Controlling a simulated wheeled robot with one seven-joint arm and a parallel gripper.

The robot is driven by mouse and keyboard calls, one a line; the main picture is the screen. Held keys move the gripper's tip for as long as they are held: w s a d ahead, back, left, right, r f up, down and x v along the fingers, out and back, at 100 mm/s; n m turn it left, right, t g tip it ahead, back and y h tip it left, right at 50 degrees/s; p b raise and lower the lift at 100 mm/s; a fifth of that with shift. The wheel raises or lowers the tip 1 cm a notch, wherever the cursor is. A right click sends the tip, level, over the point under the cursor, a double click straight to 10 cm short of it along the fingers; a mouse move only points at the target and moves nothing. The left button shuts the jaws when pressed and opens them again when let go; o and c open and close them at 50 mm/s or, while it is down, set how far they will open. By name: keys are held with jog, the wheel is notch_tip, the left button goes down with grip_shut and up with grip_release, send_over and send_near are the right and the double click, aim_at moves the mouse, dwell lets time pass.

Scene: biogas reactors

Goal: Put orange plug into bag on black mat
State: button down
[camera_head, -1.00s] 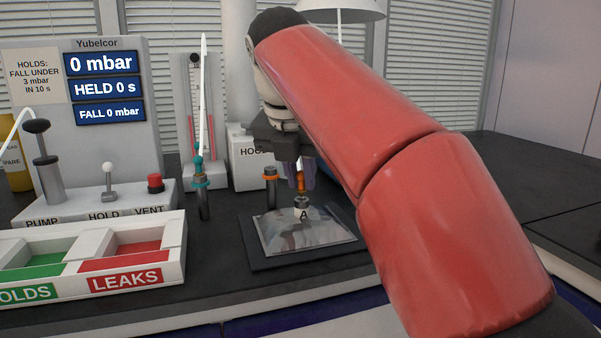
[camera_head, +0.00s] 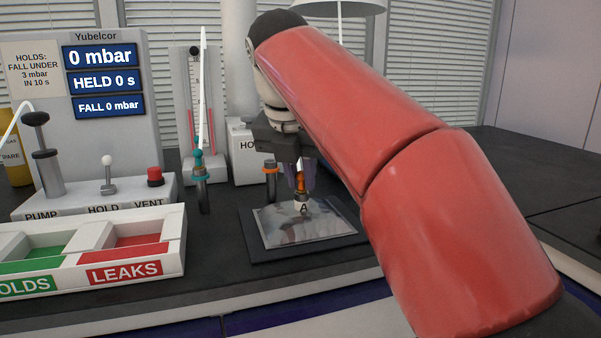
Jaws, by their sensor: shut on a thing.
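The orange plug (camera_head: 301,185) is between the fingers of my gripper (camera_head: 300,180), which is shut on it. The plug is upright, directly above the neck of the silver bag (camera_head: 285,228), which is marked A. The plug's lower end meets the neck in the picture; I cannot tell how deep it sits. The bag lies flat on the black mat (camera_head: 258,254). My arm covers the area to the right of the gripper.
An orange-ringed holder (camera_head: 270,180) stands just left of my gripper. A teal-ringed holder with a teal-tipped probe (camera_head: 200,180) stands further left. The HOLDS and LEAKS tray (camera_head: 150,252) and pump console (camera_head: 95,198) are at left. Bench right of the mat is partly hidden by my arm.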

dwell(0.3)
jog(key=c, duration=1.3)
grip_release()
jog(key=shift+r, duration=0.1)
jog(key=p+v, duration=0.3)
jog(key=v, duration=0.4)
jog(key=shift+r, duration=0.3)
jog(key=shift+s+a, duration=0.1)
jog(key=shift+s, duration=0.05)
